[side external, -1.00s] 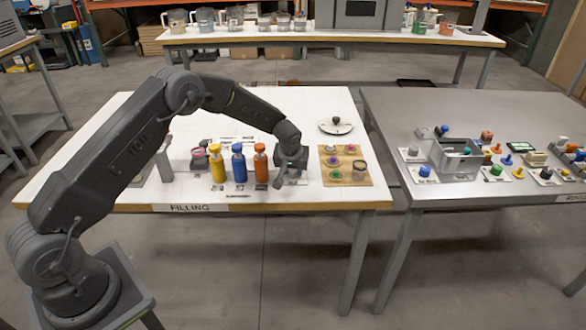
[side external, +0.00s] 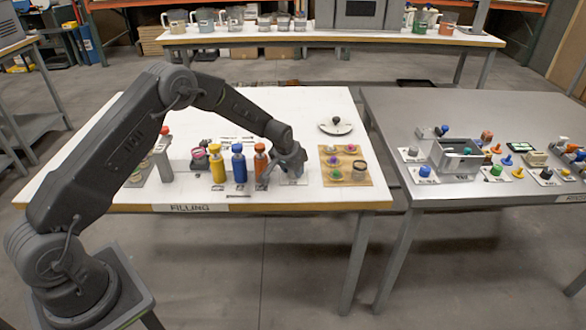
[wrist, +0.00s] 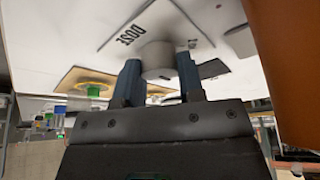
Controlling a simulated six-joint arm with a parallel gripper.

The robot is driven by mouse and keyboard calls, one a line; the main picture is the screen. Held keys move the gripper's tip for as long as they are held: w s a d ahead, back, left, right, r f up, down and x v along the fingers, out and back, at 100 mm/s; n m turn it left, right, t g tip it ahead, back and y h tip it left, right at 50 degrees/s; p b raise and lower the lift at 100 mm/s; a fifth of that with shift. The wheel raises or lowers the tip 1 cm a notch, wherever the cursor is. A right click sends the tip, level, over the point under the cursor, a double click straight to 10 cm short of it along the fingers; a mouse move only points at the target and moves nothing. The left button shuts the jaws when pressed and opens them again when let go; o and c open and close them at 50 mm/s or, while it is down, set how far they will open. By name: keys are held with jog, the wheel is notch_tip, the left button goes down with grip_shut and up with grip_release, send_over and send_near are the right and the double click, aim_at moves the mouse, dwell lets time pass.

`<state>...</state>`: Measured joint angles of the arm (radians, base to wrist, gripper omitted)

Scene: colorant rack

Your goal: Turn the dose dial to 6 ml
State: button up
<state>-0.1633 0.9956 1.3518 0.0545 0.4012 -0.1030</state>
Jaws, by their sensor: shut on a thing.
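The dose dial (wrist: 157,55) is a pale round knob on a white plate marked DOSE (wrist: 124,37) in the wrist view. My gripper (wrist: 159,70) is shut on it, with one dark finger on each side of the knob. The dial's setting and scale cannot be read; the other lettering on the plate is partly hidden by the knob. In the side external view my gripper (side external: 293,168) is low over the dose plate (side external: 293,181), just right of the orange bottle, and hides the knob there.
The orange bottle (side external: 261,165) stands close to the left of my gripper; blue (side external: 239,165) and yellow (side external: 217,163) bottles stand beyond it. A wooden board (side external: 335,179) with several small pieces lies to the right. A round disc (side external: 336,126) lies behind.

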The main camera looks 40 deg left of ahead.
jog(key=shift+m+h, duration=0.3)
jog(key=shift+m, duration=0.5)
jog(key=o, duration=0.9)
jog(key=v, duration=1.4)
jog(key=shift+a+f, duration=0.1)
